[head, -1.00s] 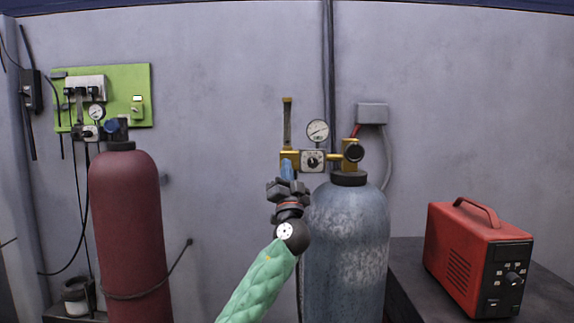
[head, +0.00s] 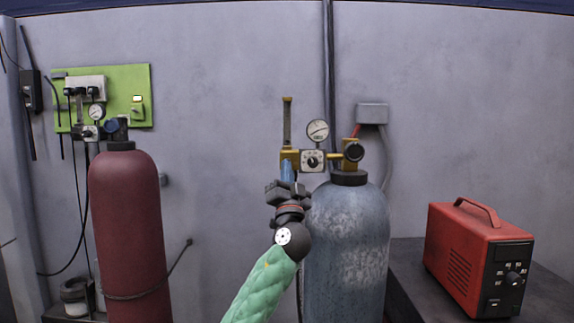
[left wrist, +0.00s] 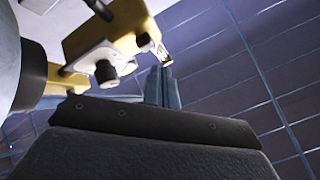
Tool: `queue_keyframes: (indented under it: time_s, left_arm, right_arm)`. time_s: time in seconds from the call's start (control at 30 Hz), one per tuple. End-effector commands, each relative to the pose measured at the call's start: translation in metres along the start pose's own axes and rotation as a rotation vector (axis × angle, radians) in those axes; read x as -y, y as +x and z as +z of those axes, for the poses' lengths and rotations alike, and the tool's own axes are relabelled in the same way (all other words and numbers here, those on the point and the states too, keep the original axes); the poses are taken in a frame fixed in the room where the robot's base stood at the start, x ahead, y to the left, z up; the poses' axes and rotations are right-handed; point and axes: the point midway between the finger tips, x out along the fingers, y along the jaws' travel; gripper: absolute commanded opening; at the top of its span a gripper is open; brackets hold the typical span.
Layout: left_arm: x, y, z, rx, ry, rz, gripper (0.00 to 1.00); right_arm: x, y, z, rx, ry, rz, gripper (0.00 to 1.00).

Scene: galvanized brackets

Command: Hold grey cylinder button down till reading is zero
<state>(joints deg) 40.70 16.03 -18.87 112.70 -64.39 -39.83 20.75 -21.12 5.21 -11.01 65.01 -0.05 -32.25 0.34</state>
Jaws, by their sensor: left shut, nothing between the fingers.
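The grey cylinder (head: 345,240) stands right of centre in the head view, mottled blue-grey and upright. On top is a brass regulator (head: 290,156) with a round white gauge (head: 318,130), a square plate with a dark round knob (head: 312,161) and a black round part at its right end. The needle is too small to read. My left gripper (head: 287,168) is shut and empty, its blue fingers pointing up at the regulator's left end. In the left wrist view the fingertips (left wrist: 162,85) are just below the yellow regulator body (left wrist: 110,28); I cannot tell whether they touch. My right gripper is out of view.
A dark red cylinder (head: 128,230) with its own gauge stands at the left. A green board (head: 140,85) with sockets hangs behind it. A red box device (head: 465,250) sits on a dark table (head: 545,300) at the right.

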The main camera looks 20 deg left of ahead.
Motion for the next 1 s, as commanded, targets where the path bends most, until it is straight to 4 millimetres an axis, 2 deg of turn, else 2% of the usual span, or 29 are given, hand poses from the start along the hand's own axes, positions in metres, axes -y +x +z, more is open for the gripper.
queue_keyframes:
  time_s: [0.4, 0.6, 0.87, 1.0]
  left_arm:
    - [0.017, -0.024, -0.017, 0.0, -0.002, 0.0, 0.0]
    - [0.021, -0.028, -0.02, 0.0, -0.001, 0.0, 0.0]
    - [0.02, -0.028, -0.02, 0.001, -0.001, 0.001, 0.0]
    - [0.005, -0.036, -0.004, 0.027, -0.001, 0.032, 0.0]
  right_arm:
    - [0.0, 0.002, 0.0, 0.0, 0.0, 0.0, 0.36]
    - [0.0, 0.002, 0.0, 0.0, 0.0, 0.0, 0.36]
    - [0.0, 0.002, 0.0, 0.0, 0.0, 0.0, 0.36]
    - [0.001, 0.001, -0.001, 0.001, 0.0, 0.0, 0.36]
